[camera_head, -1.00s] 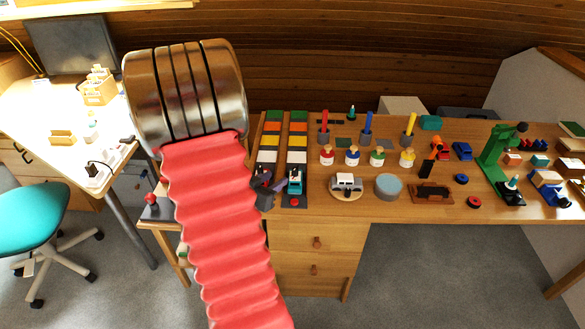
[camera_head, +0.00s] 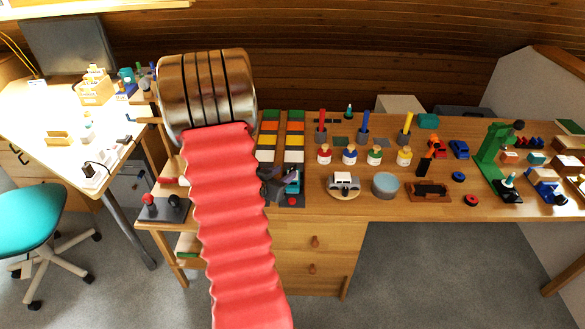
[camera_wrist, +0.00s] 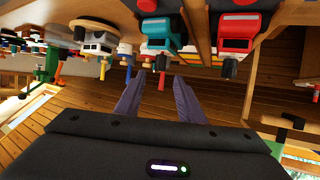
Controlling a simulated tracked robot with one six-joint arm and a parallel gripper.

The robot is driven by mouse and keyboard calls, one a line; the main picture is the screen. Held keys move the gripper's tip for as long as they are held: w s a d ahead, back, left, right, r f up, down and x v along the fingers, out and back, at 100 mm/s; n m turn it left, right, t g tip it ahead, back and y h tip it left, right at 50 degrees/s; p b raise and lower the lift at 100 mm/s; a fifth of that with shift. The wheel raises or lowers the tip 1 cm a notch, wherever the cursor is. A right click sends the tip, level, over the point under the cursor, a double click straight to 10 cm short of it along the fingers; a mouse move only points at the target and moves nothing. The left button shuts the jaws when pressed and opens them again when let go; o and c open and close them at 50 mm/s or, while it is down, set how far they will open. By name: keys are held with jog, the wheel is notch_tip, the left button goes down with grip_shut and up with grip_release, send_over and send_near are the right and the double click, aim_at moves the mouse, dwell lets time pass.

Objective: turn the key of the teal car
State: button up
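The teal car (camera_head: 292,186) sits at the near end of the right striped lane on the table, beside a red button. In the wrist view, which is upside down, the teal car (camera_wrist: 163,32) is at the top middle. A dark key-like piece (camera_wrist: 161,62) sticks out from its end toward my gripper. My gripper (camera_head: 273,180) is just left of the teal car in the head view. In the wrist view my gripper (camera_wrist: 160,82) is open and empty, its two fingers apart on either side of the dark piece's line. I cannot tell whether they touch it.
A red car (camera_wrist: 237,30) stands beside the teal car in the wrist view. A white car (camera_head: 343,182) on a round wooden base and a blue-grey round tin (camera_head: 386,186) stand to the right. Several bottle-like figures stand behind. A joystick box (camera_head: 163,208) is at the left.

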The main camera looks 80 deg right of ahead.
aim_at(292, 168)
jog(key=x, duration=0.7)
jog(key=shift+d, duration=0.1)
jog(key=shift+c, duration=0.4)
grip_shut()
jog(key=shift+d, duration=0.1)
